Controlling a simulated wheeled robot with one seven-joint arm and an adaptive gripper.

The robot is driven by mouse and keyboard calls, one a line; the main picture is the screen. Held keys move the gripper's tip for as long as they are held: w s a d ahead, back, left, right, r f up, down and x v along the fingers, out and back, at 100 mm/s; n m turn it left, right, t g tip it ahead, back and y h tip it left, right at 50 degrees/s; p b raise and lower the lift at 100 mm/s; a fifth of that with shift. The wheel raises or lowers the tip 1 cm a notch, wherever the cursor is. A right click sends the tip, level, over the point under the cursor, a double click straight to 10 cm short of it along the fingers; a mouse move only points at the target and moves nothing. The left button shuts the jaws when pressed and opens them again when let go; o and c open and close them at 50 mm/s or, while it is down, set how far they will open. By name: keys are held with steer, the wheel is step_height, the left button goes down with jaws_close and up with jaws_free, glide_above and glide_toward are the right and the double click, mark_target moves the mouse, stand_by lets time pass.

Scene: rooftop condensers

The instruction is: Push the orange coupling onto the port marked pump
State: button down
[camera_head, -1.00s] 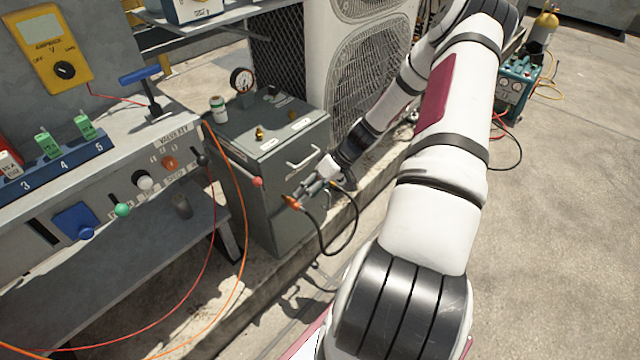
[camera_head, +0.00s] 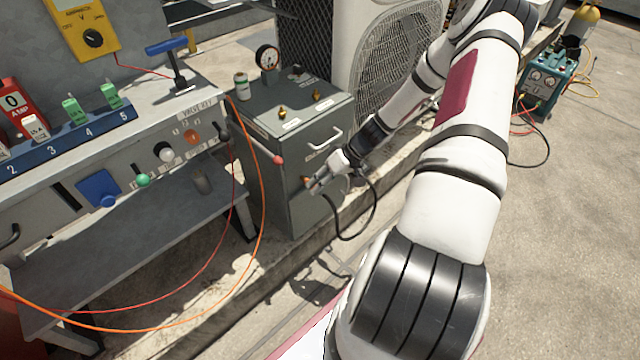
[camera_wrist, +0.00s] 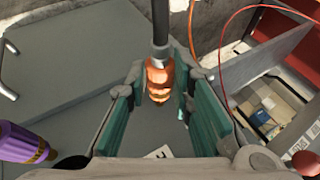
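The orange coupling (camera_wrist: 158,82) is on the end of a black hose and sits between the green pads of my gripper (camera_wrist: 158,95) in the wrist view. The pads appear to close on it near their tips. In the head view my gripper (camera_head: 314,184) is in front of the grey cabinet (camera_head: 300,212), below its handle, with the orange coupling (camera_head: 307,182) at its end. The hose (camera_head: 372,208) loops down from it. A white label (camera_wrist: 160,152) shows partly beyond the fingers; its text is unreadable. I cannot identify the pump port.
A purple cylinder with a gold ring (camera_wrist: 22,146) is at the lower left in the wrist view. A red knob (camera_head: 278,160) sticks out at the cabinet's left edge. Brass fittings (camera_head: 282,112) and a gauge (camera_head: 267,57) are on top. An orange hose (camera_head: 262,205) hangs from the bench.

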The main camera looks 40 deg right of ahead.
steer(key=c, duration=2.3)
jaws_free()
jaws_close()
steer(key=shift+s, duration=0.35)
steer(key=shift+s+d+p, duration=0.1)
steer(key=shift+s+p, duration=0.35)
steer(key=shift+s, duration=1.65)
